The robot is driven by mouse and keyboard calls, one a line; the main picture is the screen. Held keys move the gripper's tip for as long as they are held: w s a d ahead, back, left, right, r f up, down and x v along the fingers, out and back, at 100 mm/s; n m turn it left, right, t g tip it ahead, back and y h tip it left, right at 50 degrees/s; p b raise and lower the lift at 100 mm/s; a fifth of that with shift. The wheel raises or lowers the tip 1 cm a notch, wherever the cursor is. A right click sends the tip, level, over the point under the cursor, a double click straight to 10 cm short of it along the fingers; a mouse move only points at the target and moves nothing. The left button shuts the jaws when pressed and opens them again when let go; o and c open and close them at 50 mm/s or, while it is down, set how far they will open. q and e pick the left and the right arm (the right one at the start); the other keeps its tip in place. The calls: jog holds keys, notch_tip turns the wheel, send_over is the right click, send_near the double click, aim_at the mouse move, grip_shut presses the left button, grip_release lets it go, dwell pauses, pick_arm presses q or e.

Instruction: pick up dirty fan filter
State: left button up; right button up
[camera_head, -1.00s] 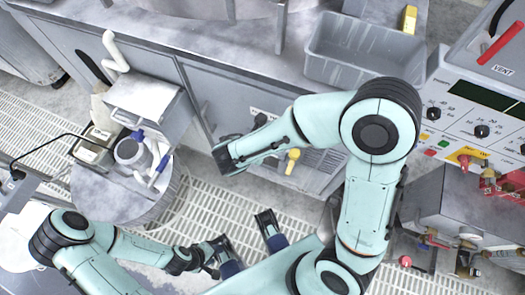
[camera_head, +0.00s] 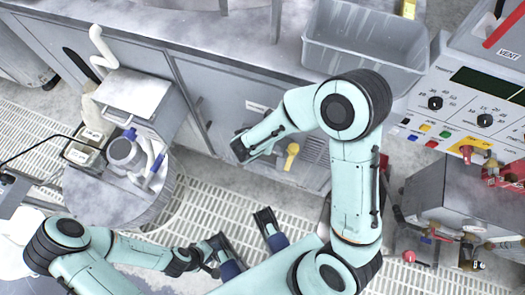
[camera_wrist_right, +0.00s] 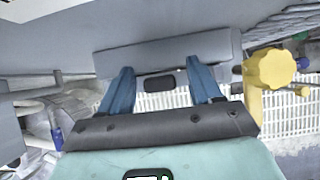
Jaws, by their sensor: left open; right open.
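I cannot make out the dirty fan filter for certain. A louvred grille (camera_head: 308,165) sits low on the grey cabinet front, partly behind my right arm. My right gripper (camera_head: 242,150) is in front of that cabinet, left of a yellow knob. In the right wrist view, its two blue fingers (camera_wrist_right: 163,88) are apart. A grey block (camera_wrist_right: 165,55) with a dark slot lies beyond them, and nothing shows held. My left gripper (camera_head: 246,234) is open and empty over the slatted floor, its fingers pointing up the picture.
The yellow knob (camera_head: 290,155) sticks out by the grille; it also shows right of the fingers in the wrist view (camera_wrist_right: 268,75). A grey bin (camera_head: 365,60) stands on the bench. An instrument panel (camera_head: 475,110) is at right. A round drum (camera_head: 110,200) stands at left.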

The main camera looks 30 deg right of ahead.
grip_shut()
jog(key=shift+r, duration=0.1)
jog(key=shift+r, duration=0.1)
